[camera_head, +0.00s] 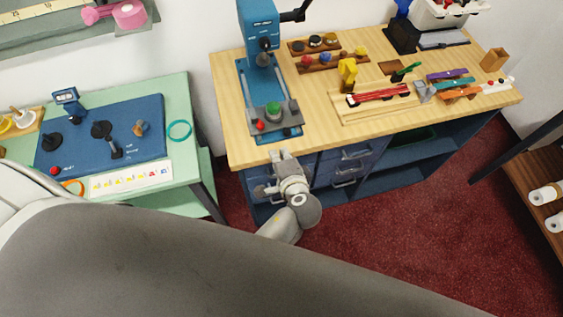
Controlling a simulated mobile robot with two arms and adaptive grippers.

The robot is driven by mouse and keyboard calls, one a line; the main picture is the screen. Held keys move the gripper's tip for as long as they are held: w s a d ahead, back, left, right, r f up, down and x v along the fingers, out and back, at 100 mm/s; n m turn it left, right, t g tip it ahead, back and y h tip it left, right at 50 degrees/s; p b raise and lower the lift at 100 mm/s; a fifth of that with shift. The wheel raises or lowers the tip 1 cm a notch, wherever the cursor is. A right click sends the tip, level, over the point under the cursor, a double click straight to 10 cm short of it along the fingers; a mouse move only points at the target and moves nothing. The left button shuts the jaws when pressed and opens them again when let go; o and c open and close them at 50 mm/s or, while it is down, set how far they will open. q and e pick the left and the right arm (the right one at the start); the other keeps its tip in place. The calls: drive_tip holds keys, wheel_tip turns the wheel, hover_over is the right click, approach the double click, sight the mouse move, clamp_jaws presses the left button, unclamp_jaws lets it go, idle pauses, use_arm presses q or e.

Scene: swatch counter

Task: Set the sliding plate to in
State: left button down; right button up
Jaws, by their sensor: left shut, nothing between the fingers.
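The blue press (258,28) stands at the left end of the wooden counter. Its blue base with rails (252,85) runs toward the counter's front edge. A grey sliding plate (287,108) sits at the near end of this base, out in front of the press head. It carries a green-topped round piece, a red knob and dark knobs. My left gripper (281,156) is shut and empty, just in front of the counter's front edge, below the plate in the picture and apart from it. My right gripper is not in view.
The counter (320,115) also holds knob racks (328,61), a wooden tray with a red strip (379,94) and coloured swatches. Drawers with handles (347,168) lie below. A green table (185,95) with a blue control board stands left. Red carpet (400,235) is clear.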

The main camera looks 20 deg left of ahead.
sight(271, 131)
use_arm(q)
drive_tip(key=b+x, duration=0.1)
drive_tip(key=x, duration=0.3)
drive_tip(key=shift+f+b, duration=0.3)
drive_tip(key=shift+b, duration=0.05)
drive_tip(key=w+a, duration=0.1)
drive_tip(key=w, duration=0.1)
drive_tip(key=shift+w+a+r, duration=0.1)
drive_tip(key=shift+w+a, duration=0.55)
drive_tip(key=shift+w, duration=0.15)
drive_tip(key=shift+w+a+r, duration=0.1)
drive_tip(key=shift+w+a, duration=0.1)
drive_tip(key=shift+w, duration=0.05)
drive_tip(key=w+a, duration=0.2)
drive_tip(key=w, duration=0.1)
drive_tip(key=w+a+b, duration=0.1)
drive_tip(key=w+a, duration=0.1)
drive_tip(key=w, duration=0.1)
drive_tip(key=w+a, duration=0.2)
drive_tip(key=w, duration=0.1)
drive_tip(key=shift+w+a+f, duration=0.2)
drive_tip(key=shift+w+a, duration=0.1)
drive_tip(key=shift+w, duration=0.05)
drive_tip(key=shift+w+a+r, duration=0.1)
drive_tip(key=shift+w+a, duration=0.05)
drive_tip(key=shift+w, duration=0.05)
drive_tip(key=shift+r, duration=0.15)
drive_tip(key=shift+s, duration=0.1)
